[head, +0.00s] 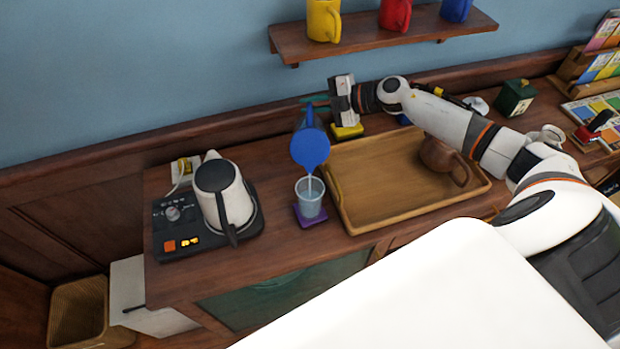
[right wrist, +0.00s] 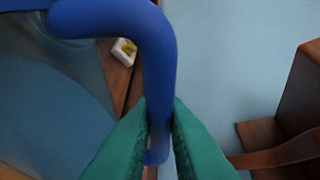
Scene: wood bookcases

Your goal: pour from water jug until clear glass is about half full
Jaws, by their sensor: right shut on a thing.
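The blue water jug (head: 309,149) is tipped steeply above the clear glass (head: 310,199). A thin pale stream runs from the jug down into the glass. The glass stands upright on a purple coaster (head: 300,222) and looks bluish inside; I cannot tell its water level exactly. My right gripper (head: 318,103) is shut on the jug's handle, above and behind the glass. In the right wrist view, the green fingertips (right wrist: 160,135) pinch the blue handle (right wrist: 162,60). My left gripper is not in view.
A white kettle (head: 222,195) on a black base stands left of the glass. A wooden tray (head: 385,218) with a brown teapot (head: 440,160) lies close on the right. A shelf (head: 370,42) with colored mugs hangs above. The counter's front edge is near the glass.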

